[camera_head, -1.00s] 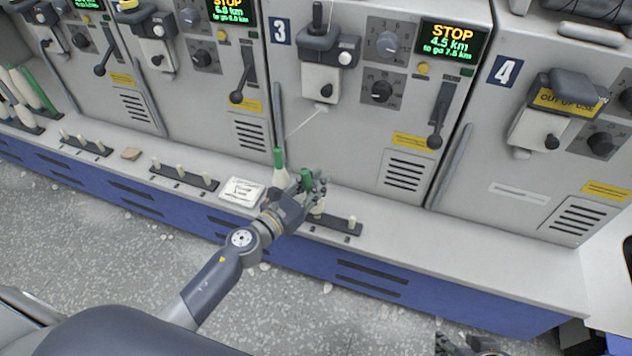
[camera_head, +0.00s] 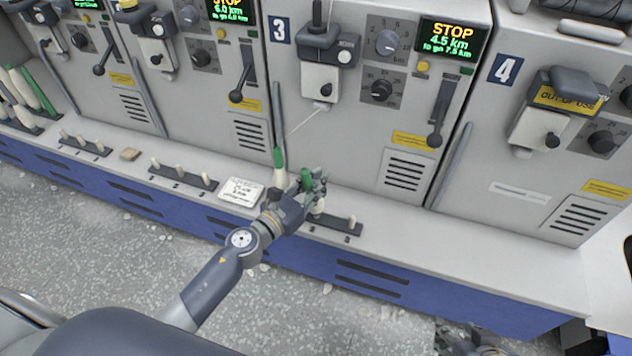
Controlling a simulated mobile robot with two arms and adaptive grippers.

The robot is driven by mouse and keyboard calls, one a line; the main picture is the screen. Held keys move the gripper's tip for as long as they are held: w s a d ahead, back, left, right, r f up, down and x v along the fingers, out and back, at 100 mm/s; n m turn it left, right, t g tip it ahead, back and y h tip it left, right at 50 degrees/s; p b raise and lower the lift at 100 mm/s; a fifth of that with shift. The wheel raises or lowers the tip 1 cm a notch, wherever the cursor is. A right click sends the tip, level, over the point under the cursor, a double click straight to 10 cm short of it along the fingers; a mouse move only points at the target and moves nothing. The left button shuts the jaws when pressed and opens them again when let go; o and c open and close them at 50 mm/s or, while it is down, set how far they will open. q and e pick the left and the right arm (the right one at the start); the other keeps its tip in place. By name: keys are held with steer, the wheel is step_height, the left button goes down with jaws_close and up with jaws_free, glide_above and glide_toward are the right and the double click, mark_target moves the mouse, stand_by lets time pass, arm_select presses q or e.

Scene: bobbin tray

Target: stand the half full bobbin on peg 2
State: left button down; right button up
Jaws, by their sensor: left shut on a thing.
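My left gripper (camera_head: 312,182) is shut on a green-topped bobbin (camera_head: 306,177) at the peg strip (camera_head: 338,225) below machine 3. My fingers hide most of this bobbin, so how full it is and whether it touches a peg cannot be told. Another bobbin (camera_head: 280,175), with a green top and a pale wound body, stands just left of my gripper. A thread runs from its top up to machine 3. To the right, a bare pale peg (camera_head: 352,221) stands at the strip's right end. My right gripper (camera_head: 465,340) shows only partly at the bottom edge.
A white label card (camera_head: 241,191) lies left of the strip. Machine 4 bears an out-of-use sign (camera_head: 568,100). The ledge right of the strip is clear.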

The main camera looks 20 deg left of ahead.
arm_select(q)
steer(key=shift+s+f, duration=0.25)
steer(key=shift+f, duration=0.8)
arm_select(e)
steer(key=shift+w+a+t, duration=0.2)
steer(key=shift+w+t, duration=0.2)
steer(key=shift+w, duration=0.15)
arm_select(q)
steer(key=c, duration=1.9)
jaws_free()
steer(key=shift+c, duration=0.2)
steer(key=shift+o, duration=1.3)
steer(key=shift+w+d+f, duration=0.1)
steer(key=shift+w+f, duration=0.1)
arm_select(e)
steer(key=shift+w, duration=0.2)
